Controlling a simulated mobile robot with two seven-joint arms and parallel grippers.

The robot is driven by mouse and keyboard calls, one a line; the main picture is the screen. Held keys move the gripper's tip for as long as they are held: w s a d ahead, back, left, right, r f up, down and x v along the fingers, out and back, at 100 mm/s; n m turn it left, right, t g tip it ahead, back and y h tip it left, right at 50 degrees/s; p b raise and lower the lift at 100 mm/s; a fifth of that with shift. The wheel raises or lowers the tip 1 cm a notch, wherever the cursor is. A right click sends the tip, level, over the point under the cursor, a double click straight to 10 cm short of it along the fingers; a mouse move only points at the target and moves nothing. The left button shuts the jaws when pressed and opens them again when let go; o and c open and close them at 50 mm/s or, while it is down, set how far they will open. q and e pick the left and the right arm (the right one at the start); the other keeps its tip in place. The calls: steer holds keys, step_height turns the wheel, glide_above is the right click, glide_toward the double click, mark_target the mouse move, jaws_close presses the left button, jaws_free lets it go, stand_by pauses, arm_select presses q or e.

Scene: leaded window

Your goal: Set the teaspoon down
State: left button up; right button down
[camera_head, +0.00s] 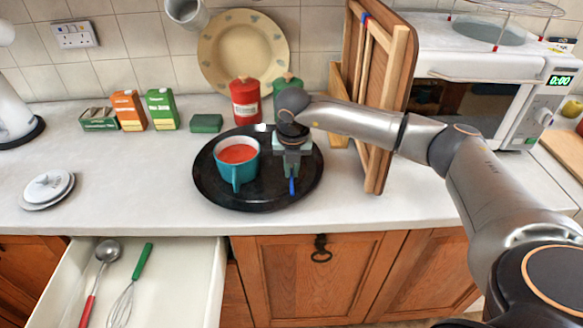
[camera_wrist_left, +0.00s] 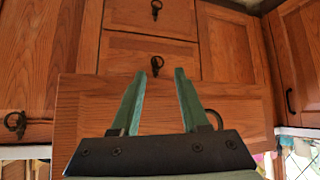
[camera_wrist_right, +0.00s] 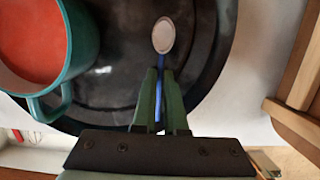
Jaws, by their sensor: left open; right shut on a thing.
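The teaspoon, with a blue handle (camera_head: 292,187) and a pale oval bowl, is held over the right part of a round black tray (camera_head: 215,191). In the right wrist view the teaspoon's bowl (camera_wrist_right: 163,35) points away from me, past the fingertips. My right gripper (camera_wrist_right: 162,78) is shut on its blue handle. I cannot tell whether the spoon touches the tray. A teal mug (camera_head: 237,174) with red contents stands on the tray, left of the gripper. My left gripper (camera_wrist_left: 156,70) is open and empty, facing wooden cupboard fronts; it is outside the head view.
Red (camera_head: 245,101) and green (camera_head: 287,85) canisters stand behind the tray. Wooden boards (camera_head: 385,100) stand upright at its right, near the microwave (camera_head: 470,60). An open drawer (camera_head: 180,285) holds a ladle and a whisk (camera_head: 122,303). The counter left of the tray has free room.

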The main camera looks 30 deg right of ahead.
steer(key=shift+f+b, duration=0.5)
steer(key=shift+f, duration=0.05)
steer(key=c, duration=1)
jaws_free()
steer(key=shift+r, duration=0.1)
